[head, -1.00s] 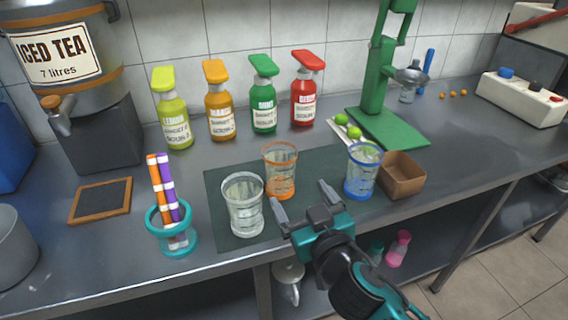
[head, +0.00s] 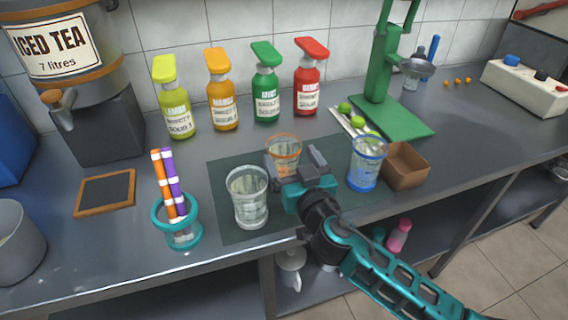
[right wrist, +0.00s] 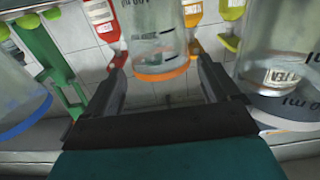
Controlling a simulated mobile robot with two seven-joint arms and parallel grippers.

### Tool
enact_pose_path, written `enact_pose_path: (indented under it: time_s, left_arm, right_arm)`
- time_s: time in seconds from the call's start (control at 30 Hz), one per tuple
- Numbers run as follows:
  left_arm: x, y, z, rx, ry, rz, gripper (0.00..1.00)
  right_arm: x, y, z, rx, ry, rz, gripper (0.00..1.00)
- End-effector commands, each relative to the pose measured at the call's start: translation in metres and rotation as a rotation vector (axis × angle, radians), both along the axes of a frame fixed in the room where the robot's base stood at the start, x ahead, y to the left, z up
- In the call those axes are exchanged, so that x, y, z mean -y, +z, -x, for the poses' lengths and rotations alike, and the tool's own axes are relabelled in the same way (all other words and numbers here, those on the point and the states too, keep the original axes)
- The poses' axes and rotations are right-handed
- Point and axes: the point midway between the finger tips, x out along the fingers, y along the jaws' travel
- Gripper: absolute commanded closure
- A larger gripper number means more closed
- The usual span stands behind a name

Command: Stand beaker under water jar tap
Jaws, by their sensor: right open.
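Three beakers stand on the dark mat (head: 225,217): a clear-rimmed beaker (head: 248,200), an orange-rimmed beaker (head: 284,146) and a blue-rimmed beaker (head: 367,165). My right gripper (head: 293,160) is open at the orange-rimmed beaker and hides its lower part. In the right wrist view, the orange-rimmed beaker (right wrist: 158,50) shows beyond and between the open fingers, with the blue-rimmed beaker (right wrist: 20,95) left and the clear one (right wrist: 285,60) right. The iced tea jar (head: 75,50) has a tap (head: 58,108) and stands on a dark block at the left. No water jar shows. My left gripper is not in view.
Several syrup bottles (head: 223,95) line the wall. A holder with striped sticks (head: 178,222) stands left of the mat, near a small chalkboard (head: 105,193). A brown box (head: 408,165) and a green press (head: 390,112) stand right. The counter before the tap is mostly clear.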

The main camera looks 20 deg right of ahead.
Motion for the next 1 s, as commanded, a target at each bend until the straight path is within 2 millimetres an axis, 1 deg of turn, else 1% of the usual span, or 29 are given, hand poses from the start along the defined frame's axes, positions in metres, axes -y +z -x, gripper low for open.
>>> enact_pose_path:
  time_s: [0.13, 0.3, 0.4, 0.5, 0.7, 0.77, 1.0]
  left_arm:
    - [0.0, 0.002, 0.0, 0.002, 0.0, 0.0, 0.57]
    - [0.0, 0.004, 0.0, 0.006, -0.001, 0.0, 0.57]
    - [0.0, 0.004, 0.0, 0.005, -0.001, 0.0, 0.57]
    - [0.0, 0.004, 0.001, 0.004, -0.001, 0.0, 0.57]
    - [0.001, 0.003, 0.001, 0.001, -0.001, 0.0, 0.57]
    - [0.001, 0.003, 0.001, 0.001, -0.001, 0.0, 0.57]
    - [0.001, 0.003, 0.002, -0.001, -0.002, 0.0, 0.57]
  right_arm:
    - [-0.001, 0.001, -0.012, 0.001, 0.001, 0.0, 0.11]
    - [-0.002, 0.001, -0.037, 0.002, 0.001, 0.002, 0.11]
    - [-0.002, 0.001, -0.047, 0.001, 0.001, 0.001, 0.11]
    - [-0.002, 0.0, -0.052, 0.001, 0.001, 0.0, 0.11]
    - [-0.002, 0.0, -0.052, 0.0, 0.001, 0.0, 0.11]
    - [-0.002, 0.0, -0.052, 0.0, 0.001, 0.0, 0.15]
    - [-0.002, 0.0, -0.052, 0.0, 0.0, 0.0, 0.38]
